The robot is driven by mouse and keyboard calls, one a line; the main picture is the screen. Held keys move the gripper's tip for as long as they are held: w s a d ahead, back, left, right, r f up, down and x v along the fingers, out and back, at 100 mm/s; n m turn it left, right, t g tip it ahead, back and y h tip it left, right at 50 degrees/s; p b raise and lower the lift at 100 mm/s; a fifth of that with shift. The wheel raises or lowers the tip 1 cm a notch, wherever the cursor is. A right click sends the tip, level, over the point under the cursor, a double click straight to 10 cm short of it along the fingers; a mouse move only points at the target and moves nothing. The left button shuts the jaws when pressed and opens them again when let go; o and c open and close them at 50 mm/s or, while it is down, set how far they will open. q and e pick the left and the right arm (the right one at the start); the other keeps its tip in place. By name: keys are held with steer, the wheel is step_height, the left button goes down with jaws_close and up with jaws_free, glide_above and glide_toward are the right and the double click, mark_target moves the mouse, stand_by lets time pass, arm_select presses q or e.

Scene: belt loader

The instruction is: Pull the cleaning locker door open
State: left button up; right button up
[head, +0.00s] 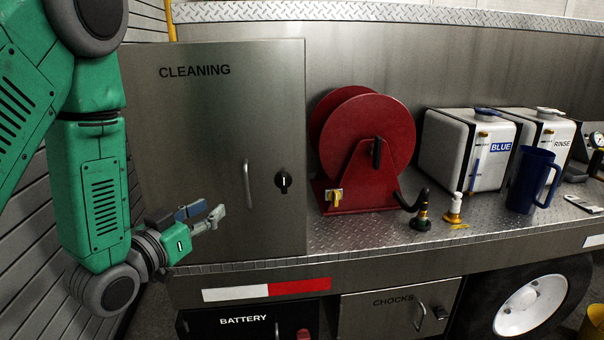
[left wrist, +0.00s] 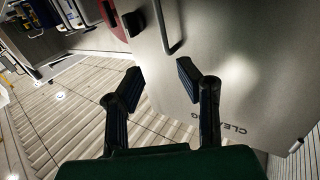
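The cleaning locker door (head: 205,120) is a steel panel marked CLEANING, and it looks closed in the head view. It carries a vertical bar handle (head: 247,183) and, to the right of that, a black knob (head: 283,182). My left gripper (head: 206,214) is in front of the door, to the left of the handle and slightly lower, apart from it. In the left wrist view the gripper (left wrist: 155,87) has its two fingers spread with nothing between them. The handle (left wrist: 164,28) and the door (left wrist: 245,75) show beyond them. My right gripper is not in view.
A red hose reel (head: 370,135) stands on the tread-plate deck (head: 380,233) right of the locker. White BLUE (head: 460,150) and RINSE (head: 550,135) tanks and a blue jug (head: 527,182) stand farther right. BATTERY (head: 245,321) and CHOCKS (head: 393,302) compartments are below.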

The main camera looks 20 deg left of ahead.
mark_target(246, 183)
arm_select(q)
steer(key=w, duration=0.4)
steer(key=w+p, duration=0.1)
steer(key=w, duration=0.4)
steer(key=w+d+p, duration=0.1)
steer(key=w, duration=0.3)
steer(key=shift+w, duration=0.15)
steer(key=shift+w+a, duration=0.2)
steer(key=shift+a, duration=0.25)
steer(key=shift+a+f, duration=0.15)
steer(key=shift+a, duration=0.4)
steer(key=c, duration=0.5)
jaws_close()
steer(key=shift+d, duration=0.6)
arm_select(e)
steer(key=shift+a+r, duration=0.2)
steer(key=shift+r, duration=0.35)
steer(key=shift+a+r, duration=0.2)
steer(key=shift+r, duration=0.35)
